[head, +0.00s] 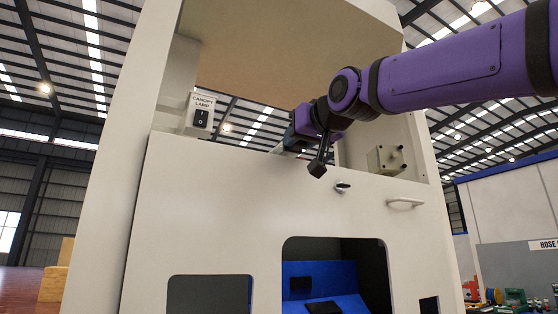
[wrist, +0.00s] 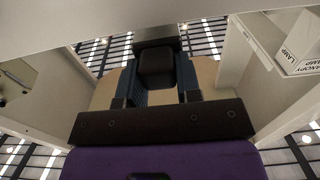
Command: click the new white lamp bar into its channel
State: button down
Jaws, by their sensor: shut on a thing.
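My gripper (head: 297,142) is in the opening of the cream dispenser cabinet, behind the top edge of its front panel. In the wrist view its two bluish fingers (wrist: 158,85) are closed on a dark block (wrist: 155,68), with a grey crosspiece at the fingertips. I take this to be the lamp bar's grip; the bar itself is mostly hidden and its white face does not show clearly. The channel cannot be made out in either view. Whether the bar touches it cannot be told.
The tan canopy underside (head: 290,50) spans above the opening. A canopy lamp switch (head: 201,118) is on the left post, and a grey box with a knob (head: 386,160) is at right. The front panel (head: 215,215) carries a latch (head: 343,187) and a handle (head: 405,203).

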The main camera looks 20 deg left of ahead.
jog(key=shift+r, duration=0.8)
jog(key=shift+s+d, duration=0.1)
jog(key=shift+v, duration=2.85)
